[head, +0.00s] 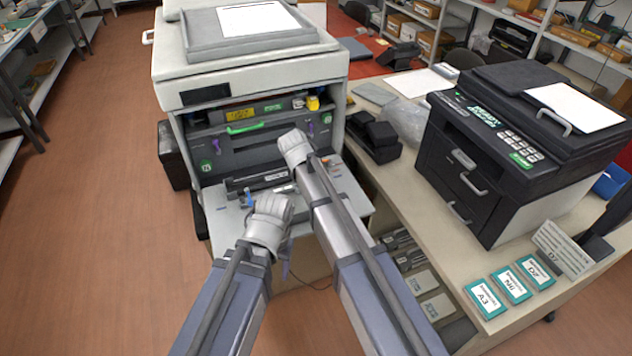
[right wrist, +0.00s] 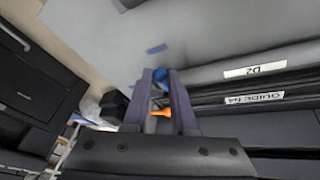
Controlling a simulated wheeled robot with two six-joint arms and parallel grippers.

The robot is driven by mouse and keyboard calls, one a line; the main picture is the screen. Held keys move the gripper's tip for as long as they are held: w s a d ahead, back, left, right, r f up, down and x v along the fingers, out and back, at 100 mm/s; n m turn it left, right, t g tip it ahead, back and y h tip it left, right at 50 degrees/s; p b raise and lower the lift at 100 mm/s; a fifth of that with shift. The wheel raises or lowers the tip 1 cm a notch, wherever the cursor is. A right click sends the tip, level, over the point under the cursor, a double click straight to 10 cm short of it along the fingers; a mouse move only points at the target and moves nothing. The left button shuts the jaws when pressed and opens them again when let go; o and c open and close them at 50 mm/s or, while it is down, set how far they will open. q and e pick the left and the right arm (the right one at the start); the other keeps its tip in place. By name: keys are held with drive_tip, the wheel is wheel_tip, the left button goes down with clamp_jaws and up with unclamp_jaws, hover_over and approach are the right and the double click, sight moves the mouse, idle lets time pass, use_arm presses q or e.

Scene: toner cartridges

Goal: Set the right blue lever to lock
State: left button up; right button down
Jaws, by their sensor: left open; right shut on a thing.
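The copier (head: 250,65) stands with its front open and its grey door (head: 225,215) folded down flat. A small blue lever (head: 247,197) stands upright at the left of the door. In the right wrist view my right gripper (right wrist: 161,100) is shut on another blue lever (right wrist: 161,76), which shows between the dark fingers with an orange part (right wrist: 160,112). In the head view my right wrist and arm hide this lever and the fingertips. My left gripper (head: 287,262) is open and empty, hanging low in front of the door; its wrist hides part of the door.
The bay holds a green handle (head: 244,128), purple latches and a yellow part (head: 313,103). Dark labelled bars (right wrist: 255,98) lie beside my right gripper. The floor at left is clear.

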drive_tip(key=c, duration=1)
unclamp_jaws()
drive_tip(key=shift+r, duration=0.1)
drive_tip(key=p+v, duration=0.7)
drive_tip(key=shift+r, duration=0.25)
drive_tip(key=shift+s+a, duration=0.1)
drive_tip(key=shift+s, duration=0.05)
